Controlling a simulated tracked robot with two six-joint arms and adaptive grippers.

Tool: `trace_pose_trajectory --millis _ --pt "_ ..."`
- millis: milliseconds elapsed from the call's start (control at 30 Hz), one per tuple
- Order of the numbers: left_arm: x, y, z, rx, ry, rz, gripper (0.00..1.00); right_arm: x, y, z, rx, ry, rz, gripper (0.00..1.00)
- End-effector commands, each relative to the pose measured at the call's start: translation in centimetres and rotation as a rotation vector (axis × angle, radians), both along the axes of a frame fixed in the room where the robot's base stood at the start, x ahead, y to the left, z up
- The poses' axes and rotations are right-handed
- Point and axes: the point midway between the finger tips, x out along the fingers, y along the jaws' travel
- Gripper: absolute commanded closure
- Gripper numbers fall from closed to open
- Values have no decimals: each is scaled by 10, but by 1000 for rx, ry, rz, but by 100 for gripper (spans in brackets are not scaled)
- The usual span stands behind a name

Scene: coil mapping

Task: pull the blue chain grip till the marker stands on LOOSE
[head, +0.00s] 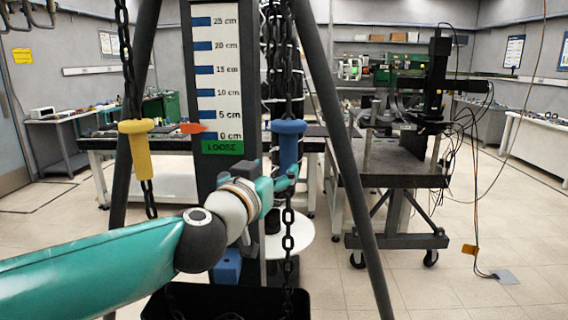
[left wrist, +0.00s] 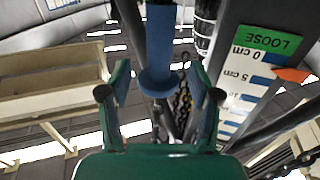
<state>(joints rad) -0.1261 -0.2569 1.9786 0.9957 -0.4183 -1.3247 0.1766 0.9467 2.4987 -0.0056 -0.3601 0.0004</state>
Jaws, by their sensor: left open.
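The blue chain grip (head: 289,140) hangs on the right-hand chain, a cylinder with a wide flange at its top. My left gripper (head: 287,176) is at its lower part in the head view. In the left wrist view the blue grip (left wrist: 160,45) lies between the two spread fingers of my left gripper (left wrist: 160,96); I cannot tell whether either touches it. The orange marker (head: 191,128) points at the scale (head: 219,80) a little above 0 cm, above the green LOOSE field (head: 222,147). The marker (left wrist: 292,75) also shows in the left wrist view. My right gripper is out of view.
A yellow grip (head: 137,145) hangs on the left-hand chain. Dark tripod legs (head: 345,165) stand on either side. A black bin (head: 215,302) is below. A wheeled bench (head: 400,178) with equipment stands behind at right. The floor at right is mostly clear.

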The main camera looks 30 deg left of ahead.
Motion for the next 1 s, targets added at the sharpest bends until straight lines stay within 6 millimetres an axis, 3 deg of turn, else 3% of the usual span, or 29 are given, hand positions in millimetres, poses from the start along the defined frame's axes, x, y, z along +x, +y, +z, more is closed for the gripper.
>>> trace_pose_trajectory --millis 200,400,833,867,1000 --pt "46 12 -2 0 2 2 37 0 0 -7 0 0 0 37" --pt "72 18 -1 0 2 1 37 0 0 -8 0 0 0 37" --pt "82 19 0 0 1 -1 37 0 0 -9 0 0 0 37" --pt "82 19 0 0 1 -1 39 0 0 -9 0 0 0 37" --pt "82 19 0 0 1 -1 62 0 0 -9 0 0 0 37"
